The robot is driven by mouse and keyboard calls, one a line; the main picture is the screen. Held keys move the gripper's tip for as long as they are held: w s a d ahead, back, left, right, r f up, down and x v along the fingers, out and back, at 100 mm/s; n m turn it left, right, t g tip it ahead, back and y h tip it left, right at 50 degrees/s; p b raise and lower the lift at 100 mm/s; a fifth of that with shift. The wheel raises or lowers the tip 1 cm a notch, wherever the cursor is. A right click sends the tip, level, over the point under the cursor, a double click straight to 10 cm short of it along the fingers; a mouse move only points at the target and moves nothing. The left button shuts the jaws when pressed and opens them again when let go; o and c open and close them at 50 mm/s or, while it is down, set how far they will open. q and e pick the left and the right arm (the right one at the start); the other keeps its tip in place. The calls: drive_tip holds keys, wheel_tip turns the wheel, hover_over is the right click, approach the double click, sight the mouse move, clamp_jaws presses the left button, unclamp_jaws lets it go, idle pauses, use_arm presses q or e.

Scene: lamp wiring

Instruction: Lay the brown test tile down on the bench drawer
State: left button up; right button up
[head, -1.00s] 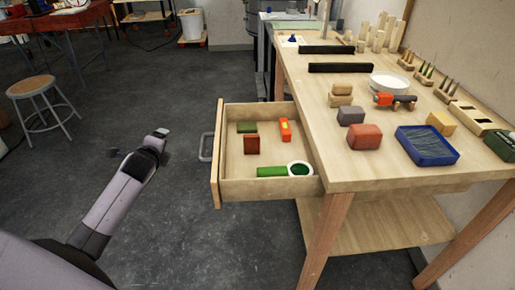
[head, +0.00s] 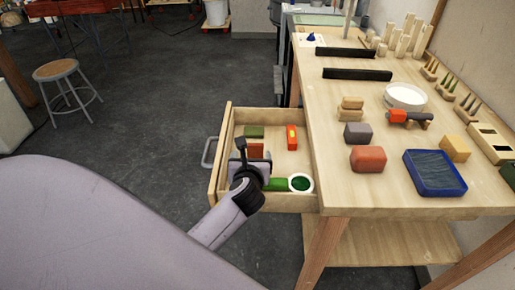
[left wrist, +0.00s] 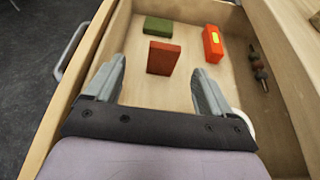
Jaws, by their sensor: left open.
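The brown test tile (head: 256,148) is a reddish-brown block inside the open bench drawer (head: 220,155). In the left wrist view the tile (left wrist: 163,58) stands upright on the drawer floor. My left gripper (head: 243,150) reaches over the drawer's near side and partly hides the tile in the head view. In the left wrist view its two fingers (left wrist: 161,75) are wide apart, with the tile ahead between them. Nothing is held. My right gripper is in neither view.
The drawer also holds a green block (left wrist: 172,26), an orange-red box with a yellow label (left wrist: 212,43), a green roll with a white ring (head: 301,183) and a small dark stacked piece (left wrist: 260,70). The workbench top (head: 320,120) stands to the right, holding blocks and a blue tray (head: 434,190).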

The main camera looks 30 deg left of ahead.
sight(255, 146)
use_arm(q)
drive_tip(key=shift+w+d+b+x, duration=0.1)
drive_tip(key=shift+b+x, duration=0.1)
drive_tip(key=shift+x, duration=0.9)
drive_tip(key=shift+w+d+b+x, duration=0.1)
drive_tip(key=shift+b+x, duration=0.1)
drive_tip(key=shift+x, duration=0.85)
drive_tip(key=shift+d+b+x, duration=0.15)
drive_tip(key=shift+b+x, duration=0.05)
drive_tip(key=shift+x, duration=0.9)
drive_tip(key=shift+c, duration=0.3)
drive_tip(key=c, duration=1.2)
drive_tip(key=shift+r, duration=0.1)
drive_tip(key=shift+c, duration=0.2)
